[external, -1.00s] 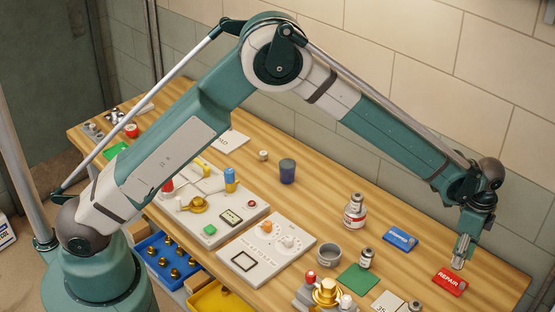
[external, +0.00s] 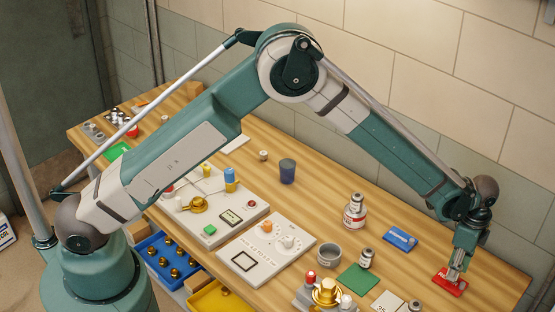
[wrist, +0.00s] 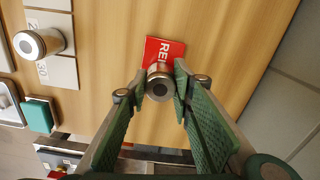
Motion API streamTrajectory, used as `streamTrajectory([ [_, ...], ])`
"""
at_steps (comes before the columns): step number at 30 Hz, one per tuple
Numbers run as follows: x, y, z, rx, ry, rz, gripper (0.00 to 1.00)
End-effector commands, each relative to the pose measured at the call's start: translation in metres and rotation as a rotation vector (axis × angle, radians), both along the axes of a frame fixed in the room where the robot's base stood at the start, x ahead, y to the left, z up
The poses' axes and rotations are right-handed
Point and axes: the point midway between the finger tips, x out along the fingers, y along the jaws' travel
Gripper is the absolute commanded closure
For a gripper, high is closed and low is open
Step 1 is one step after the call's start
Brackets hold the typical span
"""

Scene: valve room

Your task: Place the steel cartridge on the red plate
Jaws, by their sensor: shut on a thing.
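The steel cartridge (wrist: 159,82), a small metal cylinder with a dark-centred round end, is between the fingertips of my gripper (wrist: 157,88) in the wrist view. My gripper (external: 454,274) is shut on it. The red plate (wrist: 165,47) with white lettering lies flat on the bench beneath and beyond the cartridge. In the external view my fingers are low over the red plate (external: 449,287) and cover part of it. The cartridge is mostly hidden there. I cannot tell whether it touches the plate.
A similar metal cylinder (wrist: 38,43) stands by white tiles at the wrist view's left; it also shows in the external view (external: 414,306). Bare wood surrounds the red plate.

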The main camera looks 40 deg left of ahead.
Motion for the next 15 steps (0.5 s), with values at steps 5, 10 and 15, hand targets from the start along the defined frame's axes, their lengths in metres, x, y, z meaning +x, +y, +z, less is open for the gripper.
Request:
streamTrajectory([
  [5,-0.0004,0.0002,-0.0095,0.000,0.000,0.000,0.93],
  [10,-0.0003,0.0003,-0.0102,0.000,0.000,0.000,0.93],
  [15,-0.0002,0.0002,-0.0113,0.000,0.000,0.000,0.93],
])
